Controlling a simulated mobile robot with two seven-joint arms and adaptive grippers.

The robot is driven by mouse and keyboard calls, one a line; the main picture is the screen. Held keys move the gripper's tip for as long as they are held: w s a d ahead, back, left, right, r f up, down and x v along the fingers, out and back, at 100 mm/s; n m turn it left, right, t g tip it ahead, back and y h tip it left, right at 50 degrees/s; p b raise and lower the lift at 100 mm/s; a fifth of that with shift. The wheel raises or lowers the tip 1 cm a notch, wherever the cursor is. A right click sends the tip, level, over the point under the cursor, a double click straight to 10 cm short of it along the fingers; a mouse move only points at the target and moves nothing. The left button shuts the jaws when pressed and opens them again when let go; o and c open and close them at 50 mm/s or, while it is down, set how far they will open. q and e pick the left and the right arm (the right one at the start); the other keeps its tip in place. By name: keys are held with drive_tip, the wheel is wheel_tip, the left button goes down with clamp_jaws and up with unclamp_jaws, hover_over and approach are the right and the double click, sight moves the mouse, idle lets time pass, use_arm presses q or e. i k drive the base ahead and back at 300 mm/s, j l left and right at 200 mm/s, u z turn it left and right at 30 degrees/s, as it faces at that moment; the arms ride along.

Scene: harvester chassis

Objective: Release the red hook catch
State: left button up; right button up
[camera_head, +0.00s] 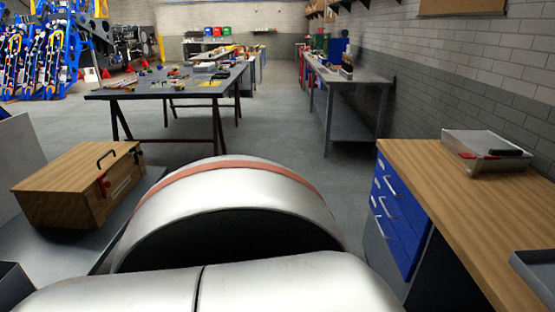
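A wooden box (72,190) with a dark handle (105,159) on its lid sits at the left on a grey surface. A small red catch (103,184) is on the box's front face, near the lid's edge. The lid looks closed. The catch is small, and I cannot tell its exact position. Neither of my grippers is in view, so nothing is seen touching the box or the catch.
My own white body parts fill the lower middle. A wooden-topped bench (420,180) with blue drawers (395,215) is at the right, with a metal tray (485,155) on it. A tool table (165,90) stands farther back. Grey floor lies clear between.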

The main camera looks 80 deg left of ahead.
sight(102, 185)
drive_tip(key=u, duration=4.15)
drive_tip(key=i+l+u, duration=0.1)
drive_tip(key=u, duration=0.2)
drive_tip(key=l+u, duration=0.15)
drive_tip(key=u, duration=0.2)
drive_tip(key=i+l+u, duration=0.2)
drive_tip(key=l+u, duration=0.15)
drive_tip(key=l, duration=0.25)
drive_tip(key=i+l+u, duration=0.2)
drive_tip(key=l, duration=0.7)
drive_tip(key=i+l+u, duration=0.15)
drive_tip(key=l, duration=0.6)
